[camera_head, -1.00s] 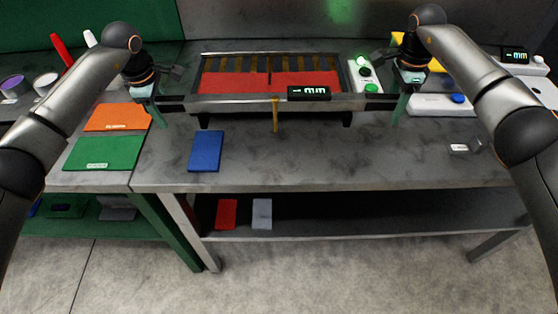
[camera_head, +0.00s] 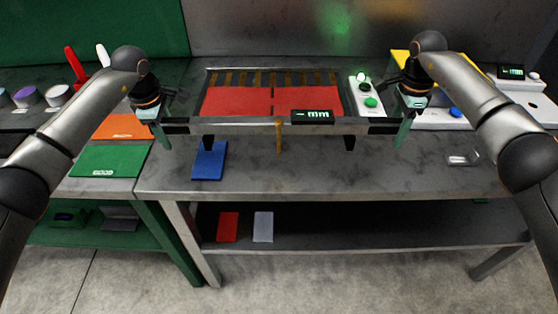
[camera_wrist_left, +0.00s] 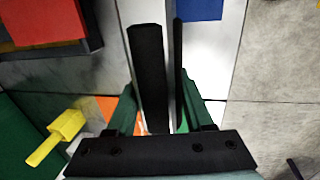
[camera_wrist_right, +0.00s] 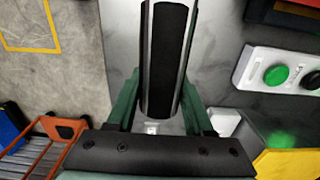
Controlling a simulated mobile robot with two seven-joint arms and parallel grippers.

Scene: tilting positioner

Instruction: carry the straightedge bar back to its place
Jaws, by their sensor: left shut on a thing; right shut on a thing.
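The straightedge bar (camera_head: 240,128) is a long grey bar with black grip pads near its ends. It spans level in front of the red-topped positioner (camera_head: 235,102). A small mm display (camera_head: 313,117) and an ochre pointer (camera_head: 280,137) move with it. My left gripper (camera_head: 160,130) is shut on its left end and my right gripper (camera_head: 402,130) on its right end. The bar runs between the fingers in the left wrist view (camera_wrist_left: 150,80) and the right wrist view (camera_wrist_right: 168,60). It hides the positioner's near edge; its height above the bench is hard to judge.
A blue plate (camera_head: 209,161) lies on the bench below the bar's left part. A white button box (camera_head: 366,97) stands right of the positioner. Green (camera_head: 110,161) and orange (camera_head: 122,126) mats lie at left. The front middle of the bench (camera_head: 300,178) is clear.

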